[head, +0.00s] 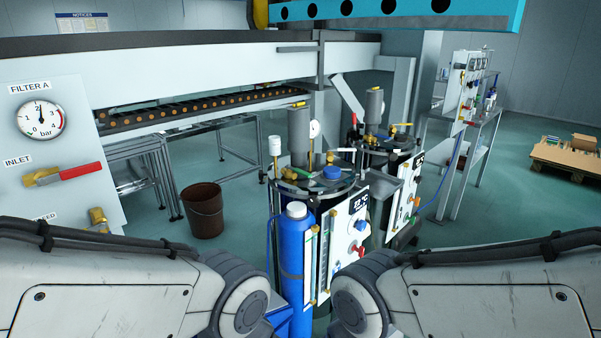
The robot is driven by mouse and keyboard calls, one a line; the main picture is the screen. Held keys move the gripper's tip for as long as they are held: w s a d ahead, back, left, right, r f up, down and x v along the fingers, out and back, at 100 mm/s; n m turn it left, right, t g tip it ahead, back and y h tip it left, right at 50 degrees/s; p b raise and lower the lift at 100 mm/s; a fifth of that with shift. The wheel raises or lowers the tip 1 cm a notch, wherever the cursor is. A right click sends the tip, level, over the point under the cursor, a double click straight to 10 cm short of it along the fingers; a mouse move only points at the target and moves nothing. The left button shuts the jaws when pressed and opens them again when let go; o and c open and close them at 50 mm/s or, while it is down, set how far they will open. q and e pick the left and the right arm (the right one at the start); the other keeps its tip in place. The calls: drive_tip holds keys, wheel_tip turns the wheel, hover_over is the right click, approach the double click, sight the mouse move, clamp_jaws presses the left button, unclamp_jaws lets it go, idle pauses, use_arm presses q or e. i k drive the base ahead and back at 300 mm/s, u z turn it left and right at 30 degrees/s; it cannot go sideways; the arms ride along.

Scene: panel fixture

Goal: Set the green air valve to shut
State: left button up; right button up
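No valve clearly labelled as the air valve can be made out. A small green part (332,173) shows on top of the near tank, beside a blue cap (332,172). It is too small to tell whether it is a valve handle or how it is set. On the panel (75,133) at the left, the inlet valve has a red handle (81,171) lying roughly level on a brass body. Another brass fitting (97,218) sits low on this panel, partly hidden by my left arm. Both my arms show in the foreground, but neither gripper is in view.
A pressure gauge (40,119) marked in bar sits on the left panel. A blue cylinder (296,255) stands in front of the near tank, close to my arms. A brown bucket (204,212) stands on the floor. A roller conveyor (190,107) runs behind.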

sight(302, 172)
drive_tip(key=k, duration=0.6)
drive_tip(key=z, duration=0.75)
drive_tip(key=i, duration=1.2)
drive_tip(key=u, duration=0.2)
